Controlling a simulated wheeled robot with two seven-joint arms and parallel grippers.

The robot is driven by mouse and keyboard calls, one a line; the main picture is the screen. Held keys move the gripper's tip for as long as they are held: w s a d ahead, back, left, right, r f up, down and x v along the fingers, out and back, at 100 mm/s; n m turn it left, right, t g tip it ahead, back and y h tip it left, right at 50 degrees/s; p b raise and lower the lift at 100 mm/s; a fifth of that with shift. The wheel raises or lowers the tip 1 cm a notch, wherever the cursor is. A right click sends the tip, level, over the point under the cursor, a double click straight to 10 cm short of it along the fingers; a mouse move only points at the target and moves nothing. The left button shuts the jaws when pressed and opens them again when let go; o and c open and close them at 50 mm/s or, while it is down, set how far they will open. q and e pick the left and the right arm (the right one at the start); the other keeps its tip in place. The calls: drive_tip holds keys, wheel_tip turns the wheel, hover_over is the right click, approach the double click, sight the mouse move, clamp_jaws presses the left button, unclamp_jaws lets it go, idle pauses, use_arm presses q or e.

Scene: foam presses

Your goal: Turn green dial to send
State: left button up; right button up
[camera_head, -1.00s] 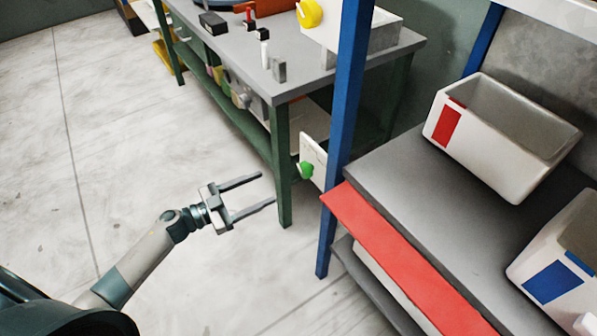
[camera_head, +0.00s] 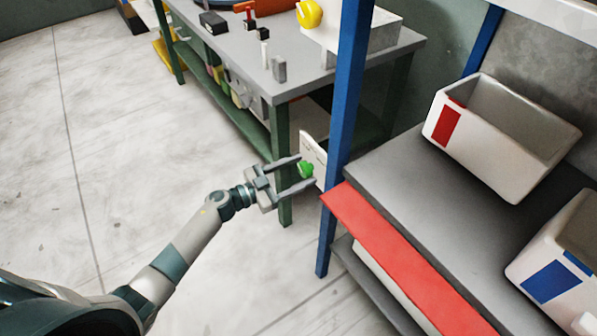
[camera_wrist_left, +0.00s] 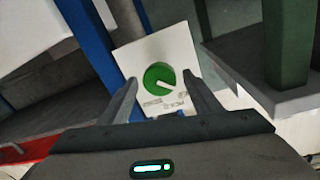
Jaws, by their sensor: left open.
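The green dial (camera_head: 306,169) sits on a white panel (camera_head: 313,150) beside the blue post in the head view. In the left wrist view the dial (camera_wrist_left: 159,77) is a round green knob with a white pointer bar, on the white plate (camera_wrist_left: 160,52) with small labels under it, too blurred to read. My left gripper (camera_head: 301,172) is open, its two fingers pointing at the dial. In the wrist view the fingertips lie to either side of the dial and below its middle. I cannot tell whether they touch it. My right gripper is not in view.
The blue post (camera_head: 345,110) stands close to the right of the panel. A red-edged shelf (camera_head: 400,255) with white bins (camera_head: 480,160) is at the right. A green-legged workbench (camera_head: 330,75) stands behind. The floor at left is clear.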

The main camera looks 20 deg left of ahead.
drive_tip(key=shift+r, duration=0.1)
use_arm(q)
drive_tip(key=c, duration=1)
